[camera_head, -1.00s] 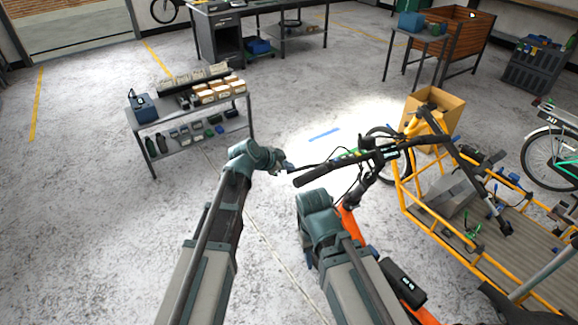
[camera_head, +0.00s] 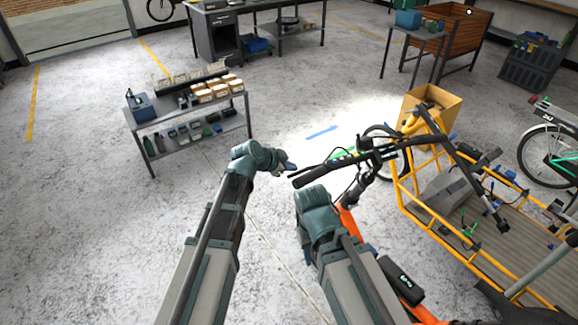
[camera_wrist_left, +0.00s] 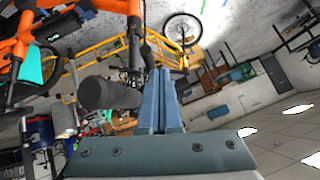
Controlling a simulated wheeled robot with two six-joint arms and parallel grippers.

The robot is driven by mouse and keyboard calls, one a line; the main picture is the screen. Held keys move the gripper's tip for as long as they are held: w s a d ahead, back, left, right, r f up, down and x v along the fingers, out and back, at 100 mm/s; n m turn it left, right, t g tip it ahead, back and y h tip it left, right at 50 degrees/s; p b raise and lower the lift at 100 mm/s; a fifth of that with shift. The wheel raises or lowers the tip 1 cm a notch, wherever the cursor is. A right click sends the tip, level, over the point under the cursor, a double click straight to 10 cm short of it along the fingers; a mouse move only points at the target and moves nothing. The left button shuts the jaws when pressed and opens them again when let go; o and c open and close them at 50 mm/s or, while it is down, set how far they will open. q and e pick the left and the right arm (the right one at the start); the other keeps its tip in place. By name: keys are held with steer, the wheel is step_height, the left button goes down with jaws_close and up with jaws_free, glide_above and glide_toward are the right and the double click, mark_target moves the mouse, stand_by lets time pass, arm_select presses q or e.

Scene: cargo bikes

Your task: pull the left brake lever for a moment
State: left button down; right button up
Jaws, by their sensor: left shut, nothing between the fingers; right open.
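The bike's left grip (camera_head: 308,177) is a black cylinder at the handlebar's left end; it shows dark grey in the left wrist view (camera_wrist_left: 110,95). The left brake lever (camera_head: 309,167) is a thin black bar on the far side of the grip. In the left wrist view, a dark bar that looks like the lever (camera_wrist_left: 134,48) stands just left of the fingertips. My left gripper (camera_head: 290,166) is shut and empty, its tips at the lever's outer end; contact is hard to tell. My right gripper (camera_head: 368,173) is by the handlebar's middle, small and partly hidden; its fingers are unclear.
The orange cargo bike has a yellow-railed cargo bed (camera_head: 480,245) at the right and a cardboard box (camera_head: 440,105) behind the handlebar. A shelf cart (camera_head: 190,115) stands at the left. The floor between cart and handlebar is free.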

arm_select(q)
steer(key=p+v, duration=0.8)
steer(key=v, duration=0.4)
steer(key=shift+w+a+r, duration=0.15)
steer(key=shift+w+r, duration=0.15)
steer(key=shift+r, duration=0.1)
arm_select(e)
step_height(320, 180, up, 9)
steer(key=a, duration=0.1)
steer(key=shift+a, duration=0.1)
arm_select(q)
steer(key=s+f+n+g+y+b, duration=0.7)
steer(key=s+f+b, duration=0.5)
steer(key=s+f, duration=0.7)
steer(key=shift+s+n+y, duration=0.3)
steer(key=shift+s+n, duration=0.8)
arm_select(e)
step_height(320, 180, down, 12)
steer(key=shift+f, duration=0.1)
